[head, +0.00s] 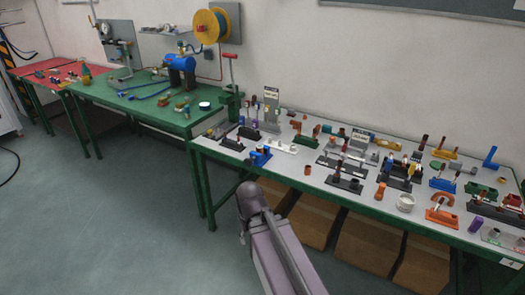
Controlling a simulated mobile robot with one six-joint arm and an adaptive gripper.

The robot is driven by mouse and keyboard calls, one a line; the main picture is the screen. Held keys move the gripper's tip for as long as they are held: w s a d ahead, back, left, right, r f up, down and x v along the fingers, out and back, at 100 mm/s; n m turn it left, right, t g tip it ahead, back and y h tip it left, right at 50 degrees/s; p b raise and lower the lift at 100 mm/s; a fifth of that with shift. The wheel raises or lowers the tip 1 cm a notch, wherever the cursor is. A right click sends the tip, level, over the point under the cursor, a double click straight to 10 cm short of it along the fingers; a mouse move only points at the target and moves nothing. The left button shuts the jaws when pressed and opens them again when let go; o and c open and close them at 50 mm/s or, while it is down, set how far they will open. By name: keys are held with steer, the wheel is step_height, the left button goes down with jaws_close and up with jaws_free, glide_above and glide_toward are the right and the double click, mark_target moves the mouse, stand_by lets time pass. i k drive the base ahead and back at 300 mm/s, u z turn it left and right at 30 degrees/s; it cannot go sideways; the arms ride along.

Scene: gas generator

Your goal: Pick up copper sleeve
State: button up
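Several small copper- or orange-coloured pieces lie on the grey-topped table (290,172). A short copper-brown cylinder (307,170) stands near the front edge, left of the middle. A taller orange piece (381,190) stands further right, near the front edge. I cannot tell for sure which one is the copper sleeve. My arm rises from the bottom of the head view, in front of the table, and a rounded joint shows at its upper end. My gripper cannot be made out.
Fixtures and small parts crowd the grey table, including a white ring (405,202) and an orange fixture (441,216). Cardboard boxes (369,247) sit underneath. A green table (130,92) with a blue tank (181,72) stands left.

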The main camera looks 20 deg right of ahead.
mark_target(260, 151)
steer(key=i, duration=0.9)
steer(key=u, duration=0.05)
